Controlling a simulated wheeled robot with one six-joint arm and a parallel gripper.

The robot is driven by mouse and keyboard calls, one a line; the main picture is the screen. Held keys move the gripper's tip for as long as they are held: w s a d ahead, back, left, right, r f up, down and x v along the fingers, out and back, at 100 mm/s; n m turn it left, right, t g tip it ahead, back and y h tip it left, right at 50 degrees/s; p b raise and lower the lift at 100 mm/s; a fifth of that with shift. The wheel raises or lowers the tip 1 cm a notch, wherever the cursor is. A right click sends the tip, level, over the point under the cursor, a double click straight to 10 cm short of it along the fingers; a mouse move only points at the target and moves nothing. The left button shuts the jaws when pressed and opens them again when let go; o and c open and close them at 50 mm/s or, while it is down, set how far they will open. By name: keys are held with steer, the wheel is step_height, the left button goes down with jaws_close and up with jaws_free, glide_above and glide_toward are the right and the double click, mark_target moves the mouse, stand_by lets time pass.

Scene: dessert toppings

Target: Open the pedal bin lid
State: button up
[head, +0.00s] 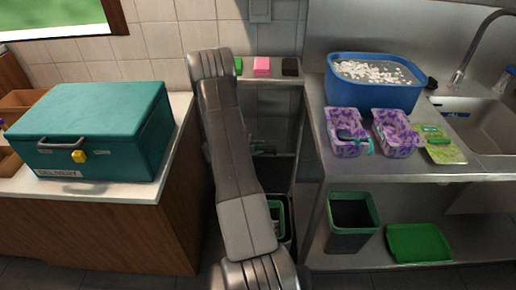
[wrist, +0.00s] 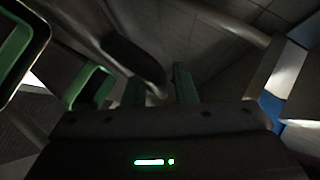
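A dark bin with a green rim (head: 283,217) stands low in the gap between the two counters in the head view. My arm covers most of it, so its lid and pedal cannot be made out. In the dim wrist view, my gripper (wrist: 160,88) has its two fingers apart, with no clearly held object between them. A green-rimmed opening (wrist: 90,87) is left of the fingers, and a larger green-rimmed shape is at the far left edge. A dark rounded bar lies just beyond the fingers; whether they touch it cannot be told.
A teal box (head: 95,130) stands on the left counter. A blue tub (head: 372,92) and purple-patterned containers (head: 345,130) stand on the steel counter at right. Below are an open dark bin with green rim (head: 350,238) and a green tray (head: 418,243). A narrow shelf holds small blocks.

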steer(key=shift+o, duration=0.5)
steer(key=shift+s+f, duration=0.15)
steer(key=shift+s+a, duration=0.1)
steer(key=v, duration=1.3)
steer(key=shift+r, duration=0.4)
steer(key=shift+a, duration=0.15)
steer(key=x, duration=1.3)
steer(key=shift+f, duration=0.15)
steer(key=shift+d+f, duration=0.2)
steer(key=shift+d, duration=0.15)
